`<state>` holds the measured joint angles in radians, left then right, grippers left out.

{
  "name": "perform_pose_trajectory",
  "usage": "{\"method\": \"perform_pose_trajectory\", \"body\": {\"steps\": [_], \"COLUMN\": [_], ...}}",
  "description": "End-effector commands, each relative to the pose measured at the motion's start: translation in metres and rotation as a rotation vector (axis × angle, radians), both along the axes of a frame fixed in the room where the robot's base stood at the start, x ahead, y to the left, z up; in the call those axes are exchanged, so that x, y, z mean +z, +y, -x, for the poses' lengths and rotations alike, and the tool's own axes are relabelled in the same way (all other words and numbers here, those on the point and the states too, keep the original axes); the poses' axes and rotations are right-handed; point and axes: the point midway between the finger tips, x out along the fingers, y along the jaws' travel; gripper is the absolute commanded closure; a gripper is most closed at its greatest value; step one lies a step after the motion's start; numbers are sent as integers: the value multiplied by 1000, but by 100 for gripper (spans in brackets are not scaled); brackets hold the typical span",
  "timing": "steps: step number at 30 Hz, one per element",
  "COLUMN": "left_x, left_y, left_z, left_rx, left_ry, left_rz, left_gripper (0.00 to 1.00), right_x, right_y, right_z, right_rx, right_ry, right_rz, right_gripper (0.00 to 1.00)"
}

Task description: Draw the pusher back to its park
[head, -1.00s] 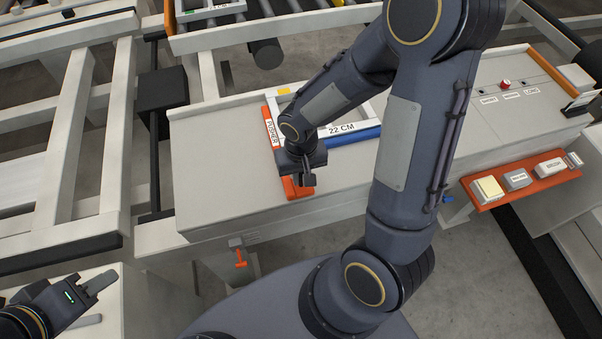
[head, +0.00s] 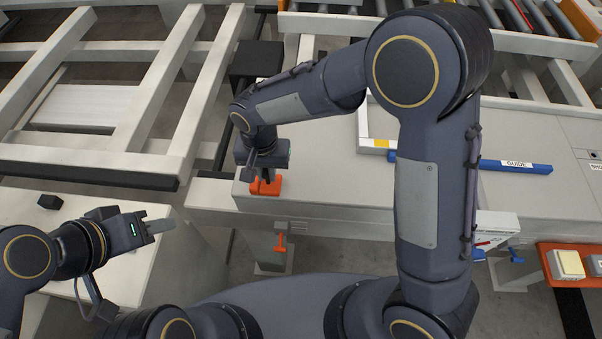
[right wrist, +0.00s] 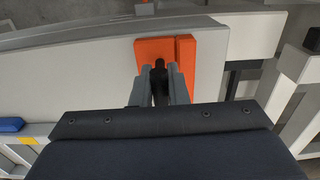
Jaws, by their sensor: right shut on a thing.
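The orange pusher (head: 264,187) is at the left end of the grey table (head: 330,200), near its front edge. Its far part is hidden behind my right arm. My right gripper (head: 264,176) points down onto it. In the right wrist view, the right gripper's fingers (right wrist: 159,90) are shut on a black knob on the orange pusher (right wrist: 168,50). My left gripper (head: 158,226) is off to the left, above a pale side bench, away from the pusher. Its finger gap cannot be made out.
A white frame with a yellow patch (head: 381,143) and a blue bar labelled GUIDE (head: 515,166) lie further right on the table, apart from the pusher. An orange tray (head: 556,248) with small blocks stands at right. An orange handle (head: 280,243) hangs below the table's front.

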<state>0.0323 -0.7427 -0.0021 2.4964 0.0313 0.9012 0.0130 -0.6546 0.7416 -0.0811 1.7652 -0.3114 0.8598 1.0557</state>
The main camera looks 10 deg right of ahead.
Motion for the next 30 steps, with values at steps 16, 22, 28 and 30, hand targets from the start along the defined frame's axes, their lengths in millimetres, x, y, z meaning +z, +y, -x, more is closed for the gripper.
{"method": "perform_pose_trajectory", "body": {"steps": [16,22,28,30], "left_x": [-1,-1,-1,-1], "left_y": [0,0,0,0], "left_z": [0,0,0,0], "left_rx": [0,0,0,0], "left_ry": [0,0,0,0], "left_rz": [0,0,0,0], "left_gripper": [64,64,64,64], "right_x": [1,1,1,1], "right_y": [43,44,43,42], "right_z": [-11,-11,-11,-11], "right_rx": [0,0,0,0], "right_ry": [-2,-5,-4,-3], "right_rz": [-5,-8,-6,-4], "right_gripper": [100,100,64,64]}}
